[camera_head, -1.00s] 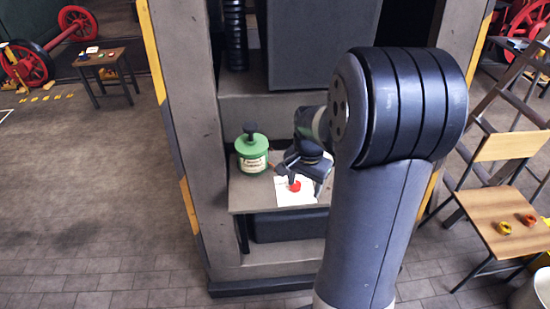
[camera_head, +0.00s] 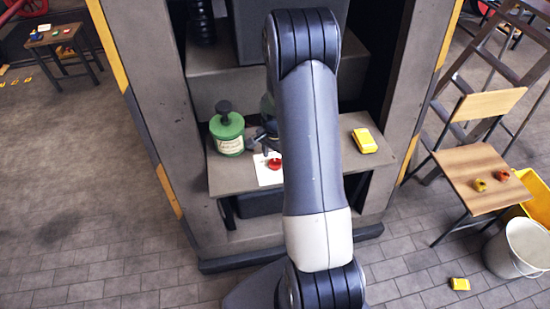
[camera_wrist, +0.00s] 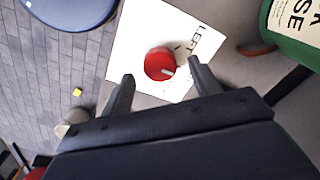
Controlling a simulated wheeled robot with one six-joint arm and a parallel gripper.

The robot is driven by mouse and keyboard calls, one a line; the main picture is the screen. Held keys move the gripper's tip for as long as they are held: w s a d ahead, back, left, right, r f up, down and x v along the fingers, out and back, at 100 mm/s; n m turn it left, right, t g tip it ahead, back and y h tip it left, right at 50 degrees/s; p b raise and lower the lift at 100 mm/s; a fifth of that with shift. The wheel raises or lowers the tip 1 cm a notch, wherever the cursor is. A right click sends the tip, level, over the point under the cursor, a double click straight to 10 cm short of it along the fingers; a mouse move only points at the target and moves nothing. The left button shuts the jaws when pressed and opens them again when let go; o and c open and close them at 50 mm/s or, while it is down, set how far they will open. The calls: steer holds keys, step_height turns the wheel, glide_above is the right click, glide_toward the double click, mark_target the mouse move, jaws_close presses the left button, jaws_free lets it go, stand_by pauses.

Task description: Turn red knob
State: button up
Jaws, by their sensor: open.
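The red knob (camera_head: 274,164) sits on a white card (camera_head: 264,178) on the shelf, partly hidden by my arm in the head view. In the wrist view the red knob (camera_wrist: 160,64) is round with a pale pointer mark toward the printed side of the white card (camera_wrist: 130,48). The lettering begins with "LEFT". My gripper (camera_wrist: 160,88) is open, its two fingers apart on either side below the knob in the picture, with nothing between them. Whether the fingertips touch the knob cannot be told. In the head view my gripper (camera_head: 266,140) is mostly hidden behind my arm.
A green canister (camera_head: 229,135) with a black top stands left of the card; its label shows in the wrist view (camera_wrist: 290,25). A yellow box (camera_head: 364,141) lies on the shelf's right. A wooden chair (camera_head: 475,170) and a bucket (camera_head: 516,250) stand further right.

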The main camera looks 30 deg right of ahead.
steer(key=shift+f, duration=1.15)
steer(key=c, duration=1)
steer(key=shift+f+n+b, duration=0.1)
steer(key=shift+n+b, duration=0.75)
steer(key=shift+n, duration=0.15)
steer(key=n+b, duration=0.2)
steer(key=n, duration=0.1)
steer(key=shift+n, duration=0.3)
steer(key=n+b, duration=0.3)
steer(key=n, duration=0.3)
steer(key=shift+n, duration=0.3)
steer(key=o, duration=1)
